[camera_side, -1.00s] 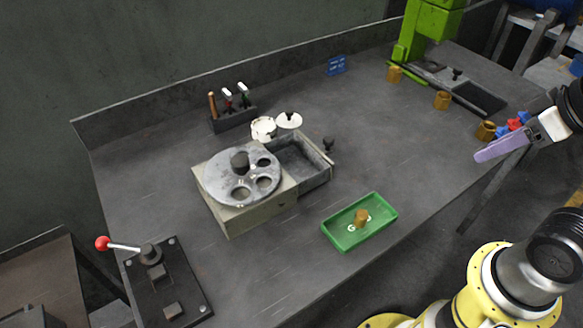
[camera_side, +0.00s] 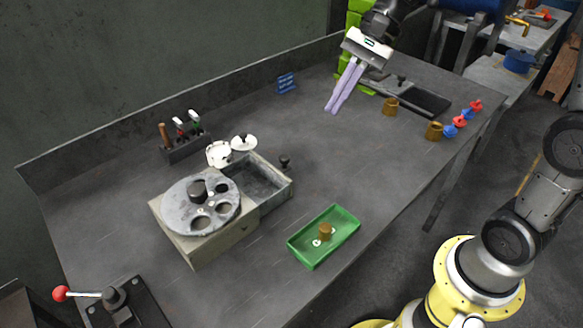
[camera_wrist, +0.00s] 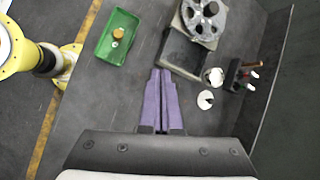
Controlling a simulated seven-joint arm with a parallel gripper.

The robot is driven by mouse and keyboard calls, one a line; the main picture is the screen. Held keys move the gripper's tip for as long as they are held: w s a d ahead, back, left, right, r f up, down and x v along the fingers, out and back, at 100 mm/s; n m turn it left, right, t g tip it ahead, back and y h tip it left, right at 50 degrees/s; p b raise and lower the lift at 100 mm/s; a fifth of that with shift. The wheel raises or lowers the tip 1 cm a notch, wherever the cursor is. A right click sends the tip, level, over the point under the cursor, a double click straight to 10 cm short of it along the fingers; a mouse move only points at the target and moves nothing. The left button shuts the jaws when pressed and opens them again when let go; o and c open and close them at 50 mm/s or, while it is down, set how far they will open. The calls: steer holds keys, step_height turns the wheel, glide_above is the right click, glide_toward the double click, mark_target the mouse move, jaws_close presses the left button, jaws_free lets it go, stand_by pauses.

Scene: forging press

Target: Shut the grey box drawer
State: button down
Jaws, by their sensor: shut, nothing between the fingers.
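The grey box (camera_side: 222,232) stands on the dark workbench with a round disc with several holes on top. Its drawer (camera_side: 272,200) is pulled out on the right side, open at the top and seemingly empty, with a dark knob (camera_side: 284,162) at its outer end. In the wrist view the open drawer (camera_wrist: 183,53) lies ahead of the fingers, beside the box's disc (camera_wrist: 204,18). My gripper (camera_side: 333,108) has long purple fingers, held together and empty. It hangs above the bench, right of and behind the drawer, apart from it. In the wrist view its fingertips (camera_wrist: 160,72) point toward the drawer.
A green tray (camera_side: 323,237) with a brass piece is in front of the drawer. A white pot (camera_side: 219,154), its lid (camera_side: 243,143) and a tool rack (camera_side: 186,145) are behind it. A lever fixture (camera_side: 118,306) is at front left. Bench between gripper and drawer is clear.

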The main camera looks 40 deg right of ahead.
steer(key=w+d+f+m+y, duration=0.2)
steer(key=w+d+f+m, duration=0.15)
steer(key=w+f, duration=0.4)
steer(key=g, duration=0.1)
glide_toward(252, 194)
steer(key=shift+m, duration=0.45)
steer(key=s+d+f, duration=0.1)
steer(key=d, duration=0.1)
steer(key=s+d+f, duration=0.1)
steer(key=d, duration=0.1)
steer(key=s+d+f, duration=0.1)
steer(key=d, duration=0.1)
steer(key=shift+d+f, duration=0.15)
steer(key=shift+d, duration=0.2)
steer(key=shift+a, duration=2)
steer(key=a, duration=1.1)
steer(key=shift+a, duration=0.2)
